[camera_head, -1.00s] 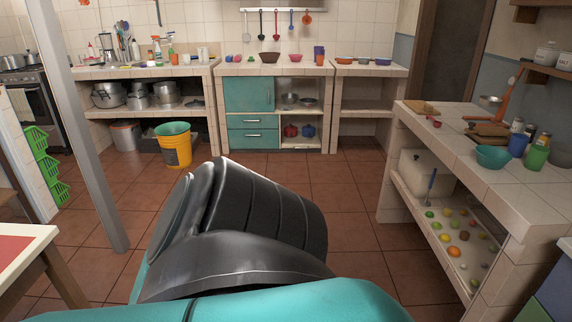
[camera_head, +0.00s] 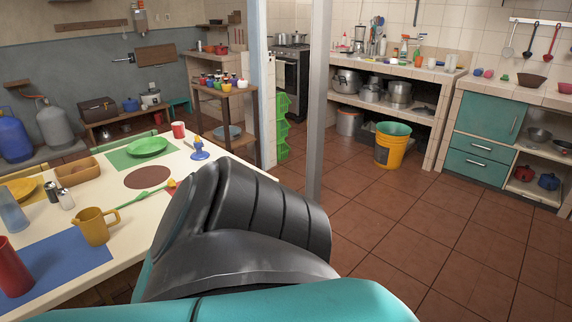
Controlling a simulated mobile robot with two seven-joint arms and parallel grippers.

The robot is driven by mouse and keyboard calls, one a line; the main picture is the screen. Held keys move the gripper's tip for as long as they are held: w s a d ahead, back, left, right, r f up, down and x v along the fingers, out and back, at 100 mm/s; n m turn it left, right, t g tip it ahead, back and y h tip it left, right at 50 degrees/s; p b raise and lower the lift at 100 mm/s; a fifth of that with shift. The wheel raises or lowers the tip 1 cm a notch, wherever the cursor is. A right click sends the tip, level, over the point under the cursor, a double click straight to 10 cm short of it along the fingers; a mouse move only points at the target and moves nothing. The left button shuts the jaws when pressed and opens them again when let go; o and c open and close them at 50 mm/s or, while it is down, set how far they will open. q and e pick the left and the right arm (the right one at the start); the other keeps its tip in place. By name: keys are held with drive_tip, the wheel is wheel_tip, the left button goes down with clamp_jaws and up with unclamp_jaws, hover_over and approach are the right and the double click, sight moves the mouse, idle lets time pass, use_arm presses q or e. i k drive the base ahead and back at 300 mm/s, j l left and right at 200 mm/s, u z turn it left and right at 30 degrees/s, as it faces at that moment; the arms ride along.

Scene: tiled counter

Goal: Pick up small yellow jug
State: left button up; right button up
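A small yellow jug (camera_head: 92,227) stands upright on the white dining table at the lower left, by the upper edge of a blue placemat (camera_head: 50,268). Its handle points right. Neither of my grippers shows. A black and teal part of my own body fills the lower middle of the view and hides the table's near right part.
The white table (camera_head: 125,244) also holds a red cup (camera_head: 13,268), a blue glass (camera_head: 11,211), shakers (camera_head: 65,199), a wooden box (camera_head: 76,171) and a green plate (camera_head: 146,146). A grey post (camera_head: 318,110) stands beyond. The tiled floor (camera_head: 400,220) is clear at right.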

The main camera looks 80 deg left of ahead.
sight(102, 224)
drive_tip(key=u, duration=3.9)
